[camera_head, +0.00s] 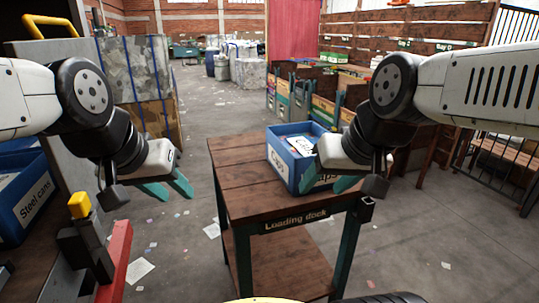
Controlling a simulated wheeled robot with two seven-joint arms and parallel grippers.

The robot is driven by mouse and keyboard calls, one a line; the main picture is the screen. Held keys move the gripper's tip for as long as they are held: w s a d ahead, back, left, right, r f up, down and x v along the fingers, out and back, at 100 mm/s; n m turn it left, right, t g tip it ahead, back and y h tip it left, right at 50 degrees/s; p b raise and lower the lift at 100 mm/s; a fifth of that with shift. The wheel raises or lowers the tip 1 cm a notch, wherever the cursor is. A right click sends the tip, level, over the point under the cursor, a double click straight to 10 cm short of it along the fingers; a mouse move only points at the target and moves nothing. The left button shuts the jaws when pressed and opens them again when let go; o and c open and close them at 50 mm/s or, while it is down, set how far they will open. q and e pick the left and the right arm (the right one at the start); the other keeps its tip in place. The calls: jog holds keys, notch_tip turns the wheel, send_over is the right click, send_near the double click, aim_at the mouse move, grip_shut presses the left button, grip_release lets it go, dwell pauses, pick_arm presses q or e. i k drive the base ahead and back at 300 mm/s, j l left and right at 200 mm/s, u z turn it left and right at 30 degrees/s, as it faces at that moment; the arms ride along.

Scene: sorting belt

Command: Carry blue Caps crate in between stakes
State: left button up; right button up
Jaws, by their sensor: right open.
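The blue Caps crate (283,169) stands upright on the wooden Loading dock table (240,190), toward its right side. White labels reading "Caps" show on its near sides, and pale contents show inside. My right gripper (330,179) is open, with teal fingers over the crate's near right part; it hides that part, and I cannot tell whether it touches. My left gripper (167,187) is open and empty, left of the table and apart from the crate. Upright teal posts (339,103) stand among crates behind the table; I cannot tell whether these are the stakes.
A blue Steel cans crate (36,208) sits at the far left. A red bar (116,262) and a yellow-topped dark fixture (79,206) stand near my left arm. Stacked crates (322,108) stand behind the table. The floor left of the table is open, with scattered paper.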

aim_at(289, 147)
jog(key=z, duration=0.5)
jog(key=i+l+z, duration=0.1)
jog(key=i, duration=0.25)
jog(key=i+l, duration=0.25)
jog(key=i, duration=0.15)
jog(key=i+l+z, duration=0.15)
jog(key=i, duration=0.2)
